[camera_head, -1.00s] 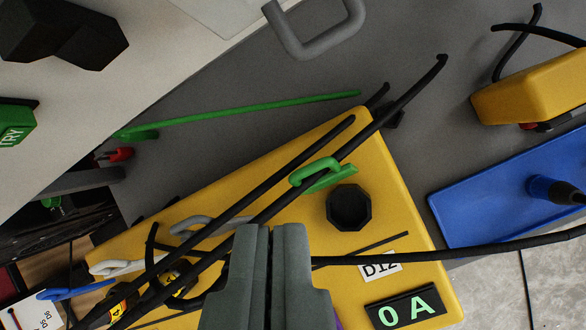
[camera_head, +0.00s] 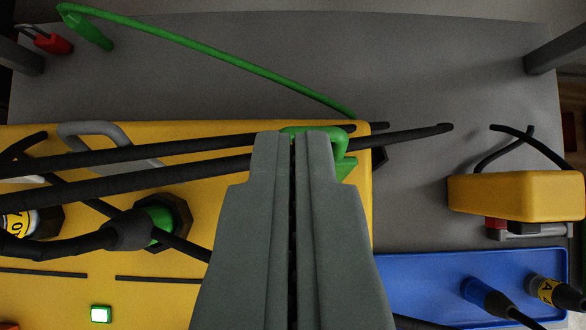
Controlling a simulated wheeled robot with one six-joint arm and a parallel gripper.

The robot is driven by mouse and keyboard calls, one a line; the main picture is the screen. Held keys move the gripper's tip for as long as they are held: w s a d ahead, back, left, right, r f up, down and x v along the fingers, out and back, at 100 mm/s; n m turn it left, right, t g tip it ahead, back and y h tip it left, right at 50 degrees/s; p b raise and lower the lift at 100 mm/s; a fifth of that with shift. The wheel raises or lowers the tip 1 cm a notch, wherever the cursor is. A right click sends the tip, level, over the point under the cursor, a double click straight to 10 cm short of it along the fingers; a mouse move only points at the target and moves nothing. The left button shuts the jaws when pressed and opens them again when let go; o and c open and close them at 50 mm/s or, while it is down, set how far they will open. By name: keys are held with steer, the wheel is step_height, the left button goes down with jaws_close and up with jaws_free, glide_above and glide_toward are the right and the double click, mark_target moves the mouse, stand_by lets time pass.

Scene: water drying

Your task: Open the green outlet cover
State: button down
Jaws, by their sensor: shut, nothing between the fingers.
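The green outlet cover (camera_head: 342,146), with a looped green handle, is at the upper right corner of the yellow box (camera_head: 190,290). My gripper (camera_head: 293,137) is shut and empty. Its fingertips overlap the left part of the green handle in the picture; I cannot tell whether they touch it. My fingers hide part of the cover and the yellow panel below it. The dark octagonal socket near the cover is out of sight now.
Black rods (camera_head: 130,180) cross the yellow box close to my fingertips. A black cable plug (camera_head: 128,230) sits at a green socket on the left. A blue panel (camera_head: 420,275) with plugs and a smaller yellow box (camera_head: 520,195) are at the right.

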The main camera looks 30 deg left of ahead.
steer(key=shift+x, duration=2.55)
steer(key=shift+s+d+r, duration=0.1)
steer(key=shift+s+d, duration=0.25)
steer(key=shift+s, duration=0.2)
steer(key=shift+s+d+r, duration=0.1)
steer(key=shift+s+d, duration=0.3)
steer(key=shift+s, duration=0.15)
